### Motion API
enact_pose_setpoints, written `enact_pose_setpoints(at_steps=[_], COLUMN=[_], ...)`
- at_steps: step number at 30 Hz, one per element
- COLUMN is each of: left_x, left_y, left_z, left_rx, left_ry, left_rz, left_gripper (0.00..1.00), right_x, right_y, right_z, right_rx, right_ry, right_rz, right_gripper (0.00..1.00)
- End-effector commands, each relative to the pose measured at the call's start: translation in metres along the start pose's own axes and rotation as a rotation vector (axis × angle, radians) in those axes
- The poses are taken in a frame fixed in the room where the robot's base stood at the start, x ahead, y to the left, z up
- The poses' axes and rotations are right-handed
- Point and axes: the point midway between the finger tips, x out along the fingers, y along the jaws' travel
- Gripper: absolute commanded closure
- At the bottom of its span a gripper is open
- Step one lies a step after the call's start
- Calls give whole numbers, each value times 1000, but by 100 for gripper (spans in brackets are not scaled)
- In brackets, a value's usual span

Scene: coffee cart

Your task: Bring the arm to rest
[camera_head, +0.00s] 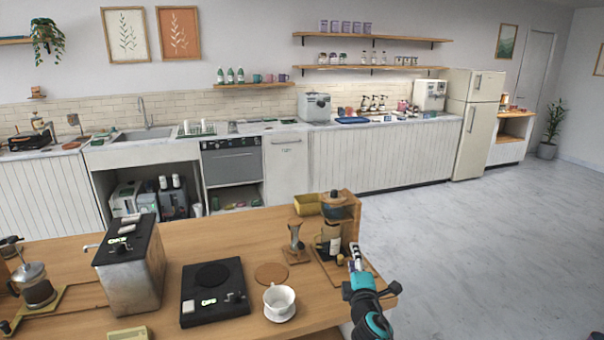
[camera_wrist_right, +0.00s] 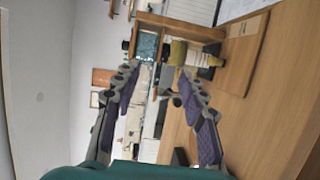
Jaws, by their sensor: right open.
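My right arm comes in from the bottom right in the head view. My right gripper (camera_head: 355,252) is at the right end of the wooden table (camera_head: 215,240), close to a wooden stand (camera_head: 352,215) with a dark-topped coffee device on it. In the right wrist view my right gripper (camera_wrist_right: 160,74) has its two fingers spread apart, with nothing held between them. The wooden stand (camera_wrist_right: 180,26) shows beyond the fingertips, turned sideways in this view. I cannot tell whether a finger touches the stand. My left gripper is not in view.
A small hourglass-shaped item (camera_head: 296,242) is left of the stand. Open floor (camera_head: 480,250) lies right of the table.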

Motion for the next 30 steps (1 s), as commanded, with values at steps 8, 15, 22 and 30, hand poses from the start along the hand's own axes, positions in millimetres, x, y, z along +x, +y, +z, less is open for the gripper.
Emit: enact_pose_setpoints(at_steps=[8,15,22,30], left_x=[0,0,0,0], left_y=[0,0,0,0], left_z=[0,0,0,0], left_rx=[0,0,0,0], left_ry=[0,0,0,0], left_rz=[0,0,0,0], left_gripper=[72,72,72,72], right_x=[-114,-235,-316,-333], right_y=[-4,-63,-107,-117], right_z=[75,78,49,40], right_rx=[613,1102,1383,1446], right_ry=[-304,-534,-664,-693], right_rz=[-220,-470,-665,-716], right_gripper=[58,58,58,58])
